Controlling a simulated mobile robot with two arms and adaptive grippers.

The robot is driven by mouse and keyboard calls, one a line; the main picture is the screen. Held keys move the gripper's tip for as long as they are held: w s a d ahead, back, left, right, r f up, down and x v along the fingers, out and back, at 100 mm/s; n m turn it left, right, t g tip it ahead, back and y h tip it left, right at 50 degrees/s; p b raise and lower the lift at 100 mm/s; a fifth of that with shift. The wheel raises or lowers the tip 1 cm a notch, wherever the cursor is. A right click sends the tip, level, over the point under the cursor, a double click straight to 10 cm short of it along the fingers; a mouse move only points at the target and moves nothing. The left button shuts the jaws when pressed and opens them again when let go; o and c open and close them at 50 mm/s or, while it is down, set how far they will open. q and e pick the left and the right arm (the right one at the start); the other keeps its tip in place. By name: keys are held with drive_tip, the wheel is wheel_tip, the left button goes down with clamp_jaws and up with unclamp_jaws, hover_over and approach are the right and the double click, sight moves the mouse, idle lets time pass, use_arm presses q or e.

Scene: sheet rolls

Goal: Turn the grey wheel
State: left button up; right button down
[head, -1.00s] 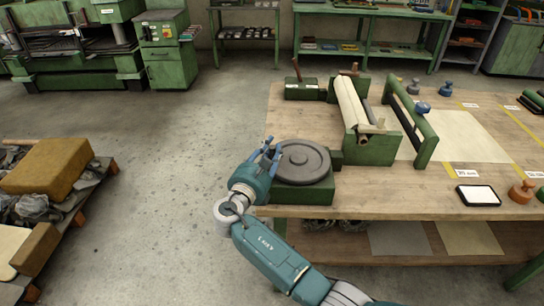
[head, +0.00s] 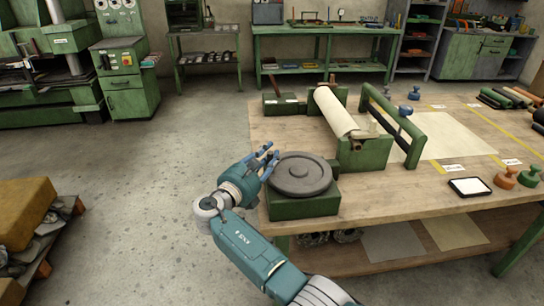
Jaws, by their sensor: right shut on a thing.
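The grey wheel (head: 300,175) is a flat round disc with a raised hub. It lies on a green block (head: 305,207) at the near left corner of the wooden table. My right gripper (head: 270,160) is at the wheel's left rim, its blue fingers closed on the edge. The exact contact is small and partly hidden. Behind the wheel, a cream sheet roll (head: 333,112) lies in a green stand (head: 364,154). My left gripper is not in view.
A green frame with a bar (head: 412,140) stands right of the roll. A pallet with a brown block (head: 25,210) stands at the left. The floor between is clear.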

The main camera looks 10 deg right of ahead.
drive_tip(key=c, duration=1.5)
unclamp_jaws()
drive_tip(key=shift+r, duration=0.1)
wheel_tip(320, 180, up, 10)
drive_tip(key=shift+a, duration=0.1)
